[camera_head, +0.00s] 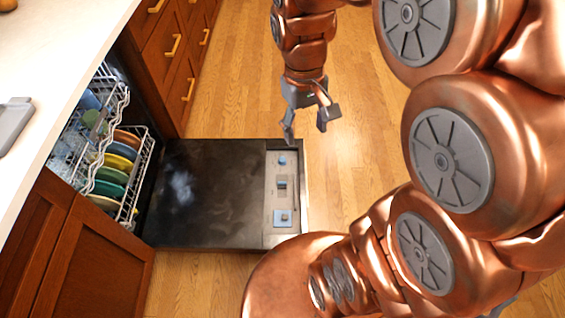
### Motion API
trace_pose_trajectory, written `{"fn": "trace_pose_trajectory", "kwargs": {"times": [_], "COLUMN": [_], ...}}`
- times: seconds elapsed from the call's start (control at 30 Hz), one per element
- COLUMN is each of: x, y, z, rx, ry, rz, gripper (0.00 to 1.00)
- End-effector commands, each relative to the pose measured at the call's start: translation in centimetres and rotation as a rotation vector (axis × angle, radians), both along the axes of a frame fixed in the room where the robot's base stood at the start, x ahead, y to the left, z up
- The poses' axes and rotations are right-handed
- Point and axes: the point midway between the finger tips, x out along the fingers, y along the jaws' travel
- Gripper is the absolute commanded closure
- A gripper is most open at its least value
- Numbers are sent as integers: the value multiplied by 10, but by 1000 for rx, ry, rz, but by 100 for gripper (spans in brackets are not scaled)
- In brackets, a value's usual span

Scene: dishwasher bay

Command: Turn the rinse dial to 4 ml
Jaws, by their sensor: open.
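The dishwasher door (205,205) lies folded down flat, dark on its inner face. A light panel strip (269,200) runs along its right edge. Three small fittings show on it: a small blue one (282,161) at the top, a dark-centred one (281,184) in the middle and a square bluish one (283,217) at the bottom. I cannot tell which is the rinse dial, and no markings are readable. My gripper (306,131) is open and empty, above and just beyond the top end of the strip, apart from the fittings.
A dish rack (139,186) with several coloured plates stands inside the dishwasher at left. Wooden drawers (172,55) are behind it, a cabinet front (95,255) is in front, and a pale counter (60,40) overhangs at left. The wood floor (235,75) beyond the door is clear.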

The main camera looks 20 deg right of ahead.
Motion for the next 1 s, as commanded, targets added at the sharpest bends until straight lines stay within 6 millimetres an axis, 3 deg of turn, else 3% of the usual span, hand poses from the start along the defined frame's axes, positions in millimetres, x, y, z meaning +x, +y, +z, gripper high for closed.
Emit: {"fn": "trace_pose_trajectory", "kwargs": {"times": [0.03, 0.57, 1.0], "x": [14, 146, 243], "y": [-4, -39, -70], "z": [-16, -118, -231], "rx": [-3, -23, -29], "ry": [0, -18, -30], "rz": [3, 94, 188], "gripper": [36, 36, 36]}}
